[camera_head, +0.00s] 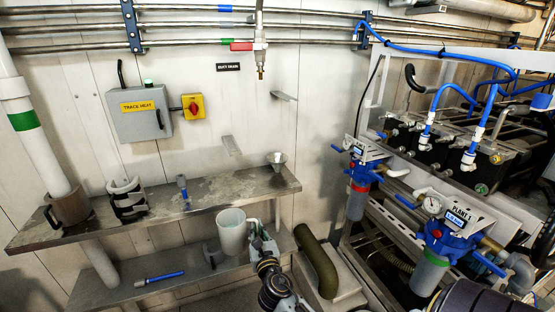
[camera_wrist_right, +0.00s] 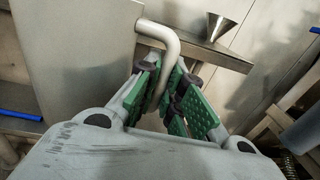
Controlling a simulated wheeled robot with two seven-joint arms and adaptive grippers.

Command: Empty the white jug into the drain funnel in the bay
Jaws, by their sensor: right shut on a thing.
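The white jug (camera_head: 232,232) stands about upright in front of the steel shelf, its handle on the right. In the right wrist view the jug's pale wall (camera_wrist_right: 80,55) fills the left side. My right gripper (camera_head: 254,236) is shut on the jug's handle (camera_wrist_right: 172,48), with its green finger pads (camera_wrist_right: 169,92) on either side of it. Whether the jug's base touches the lower shelf cannot be told. The drain funnel (camera_head: 277,158) sits at the right end of the upper shelf, up and right of the jug; it also shows in the wrist view (camera_wrist_right: 216,24). My left gripper is not in view.
The upper shelf (camera_head: 110,228) holds a brown mug (camera_head: 70,208), a clamp-like holder (camera_head: 127,198) and a blue-handled tool (camera_head: 183,188). A blue-handled tool (camera_head: 160,278) lies on the lower shelf (camera_head: 200,282). A thick olive pipe (camera_head: 318,262) and blue filter units (camera_head: 445,245) stand right.

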